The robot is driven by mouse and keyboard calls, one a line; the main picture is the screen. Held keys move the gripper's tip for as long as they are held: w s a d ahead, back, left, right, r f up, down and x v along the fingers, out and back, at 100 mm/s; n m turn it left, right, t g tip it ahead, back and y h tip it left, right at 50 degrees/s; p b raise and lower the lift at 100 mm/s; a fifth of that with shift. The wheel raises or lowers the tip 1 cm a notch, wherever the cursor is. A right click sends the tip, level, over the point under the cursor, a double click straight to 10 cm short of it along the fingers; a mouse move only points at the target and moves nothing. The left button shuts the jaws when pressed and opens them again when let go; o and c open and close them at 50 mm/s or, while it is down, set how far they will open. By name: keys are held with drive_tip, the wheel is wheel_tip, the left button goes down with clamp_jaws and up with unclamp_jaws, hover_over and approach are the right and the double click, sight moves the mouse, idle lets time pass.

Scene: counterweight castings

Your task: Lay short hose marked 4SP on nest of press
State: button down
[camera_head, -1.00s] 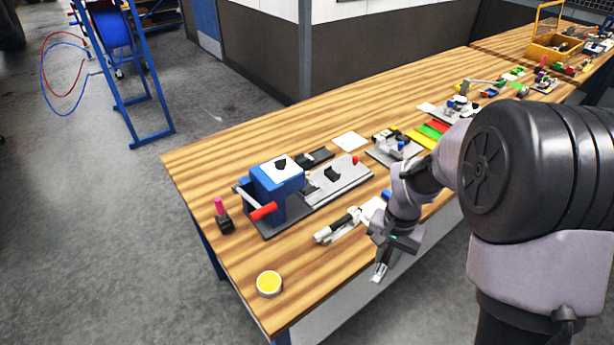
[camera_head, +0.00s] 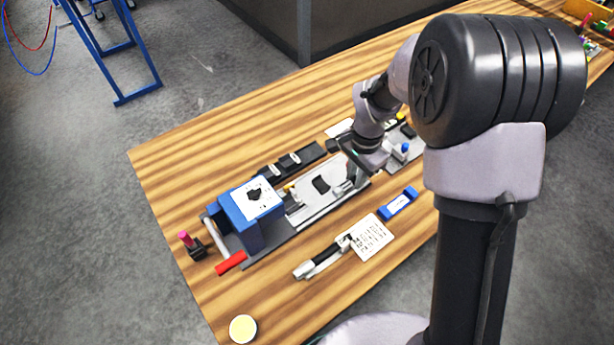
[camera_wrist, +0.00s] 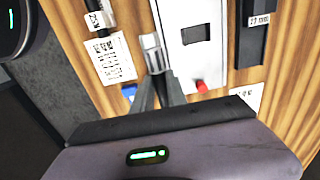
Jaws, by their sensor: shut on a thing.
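The press (camera_head: 252,212) is a blue block with a white top and a red handle, at the left end of a long grey base. The base's light plate (camera_head: 308,198) carries a small black block (camera_head: 321,184), perhaps the nest. My gripper (camera_head: 350,178) is over the right end of this base. It is shut on a short piece with a silver end (camera_wrist: 151,45), seemingly the short hose. Its mark cannot be read. In the wrist view the piece is beside the press plate (camera_wrist: 187,12), on the side of the white card. Whether it touches anything cannot be told.
Another dark hose with pale ends (camera_head: 325,258) lies in front of the press, by a printed white card (camera_head: 371,237) and a blue block (camera_head: 398,204). A black holder (camera_head: 290,162) lies behind the base. A red knob (camera_wrist: 202,86) is near my fingers. The front-left tabletop is mostly clear.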

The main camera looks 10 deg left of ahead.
drive_tip(key=b, duration=0.1)
hover_over(300, 201)
drive_tip(key=shift+w+d+f, duration=0.1)
drive_tip(key=shift+w+f, duration=0.3)
drive_tip(key=shift+f, duration=0.2)
drive_tip(key=f, duration=0.2)
drive_tip(key=f+b, duration=0.1)
drive_tip(key=shift+a+f, duration=0.4)
drive_tip(key=shift+r, duration=0.1)
drive_tip(key=shift+f+b, duration=0.4)
drive_tip(key=shift+s+d+f, duration=0.2)
drive_tip(key=shift+s, duration=0.05)
drive_tip(key=c, duration=1.5)
unclamp_jaws()
drive_tip(key=shift+o, duration=0.8)
drive_tip(key=shift+s+d, duration=0.1)
drive_tip(key=shift+s, duration=0.05)
